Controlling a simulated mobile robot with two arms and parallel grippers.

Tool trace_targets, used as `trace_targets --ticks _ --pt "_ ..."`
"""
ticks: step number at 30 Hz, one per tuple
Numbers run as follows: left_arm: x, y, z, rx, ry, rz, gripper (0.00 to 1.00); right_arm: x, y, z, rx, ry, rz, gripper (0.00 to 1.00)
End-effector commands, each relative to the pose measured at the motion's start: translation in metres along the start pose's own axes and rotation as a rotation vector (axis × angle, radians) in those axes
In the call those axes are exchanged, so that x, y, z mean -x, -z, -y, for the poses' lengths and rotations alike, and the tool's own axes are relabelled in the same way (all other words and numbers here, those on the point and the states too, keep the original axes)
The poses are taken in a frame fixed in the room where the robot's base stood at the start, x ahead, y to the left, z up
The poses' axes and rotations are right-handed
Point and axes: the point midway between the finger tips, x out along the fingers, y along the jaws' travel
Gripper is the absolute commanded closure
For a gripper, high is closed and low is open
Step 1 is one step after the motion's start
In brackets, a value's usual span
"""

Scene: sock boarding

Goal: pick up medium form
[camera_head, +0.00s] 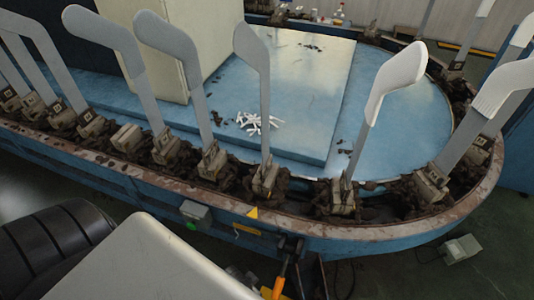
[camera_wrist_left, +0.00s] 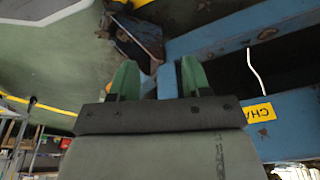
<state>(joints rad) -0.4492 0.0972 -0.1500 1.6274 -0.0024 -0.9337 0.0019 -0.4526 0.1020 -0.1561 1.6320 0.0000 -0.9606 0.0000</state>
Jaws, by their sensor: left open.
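Several flat grey foot-shaped forms stand upright in clamps around the rim of the oval machine. A narrow one (camera_head: 255,85) is near the middle of the head view, with a wider one (camera_head: 178,65) to its left. A form with a white upper part (camera_head: 393,85) stands right of the middle, and another (camera_head: 493,100) at the far right. I cannot tell which is the medium form. My left gripper (camera_wrist_left: 158,80) shows in the left wrist view with its green fingers apart and nothing between them. No form shows there. My right gripper is not in view.
The blue machine rim (camera_head: 330,238) curves across the front. A small pile of white pieces (camera_head: 257,121) lies on the blue deck (camera_head: 305,100). A cream cabinet (camera_head: 185,40) stands behind the left forms. In the wrist view, blue beams (camera_wrist_left: 230,28) are close to the gripper.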

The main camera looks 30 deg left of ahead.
Motion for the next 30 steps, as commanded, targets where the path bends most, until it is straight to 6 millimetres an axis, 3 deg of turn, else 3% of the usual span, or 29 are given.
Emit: trace_targets --ticks 5,9,12,16,21,24,30 --pt "0.022 0.059 0.015 0.064 0.032 -0.212 0.52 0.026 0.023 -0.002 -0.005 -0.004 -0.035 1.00" --pt "0.056 0.124 0.048 0.162 0.103 -0.554 0.52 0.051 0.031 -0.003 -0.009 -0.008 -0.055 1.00" --pt "0.086 0.159 0.074 0.219 0.166 -0.795 0.52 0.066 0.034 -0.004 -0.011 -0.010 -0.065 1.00" --pt "0.127 0.185 0.104 0.272 0.252 -1.074 0.52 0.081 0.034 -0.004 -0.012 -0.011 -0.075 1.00" --pt "0.162 0.196 0.123 0.293 0.322 -1.274 0.52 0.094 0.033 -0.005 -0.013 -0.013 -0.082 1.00" --pt "0.168 0.204 0.130 0.295 0.334 -1.314 0.52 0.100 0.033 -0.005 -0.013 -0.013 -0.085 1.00" --pt "0.161 0.233 0.143 0.294 0.334 -1.317 0.52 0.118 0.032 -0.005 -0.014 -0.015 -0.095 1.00"
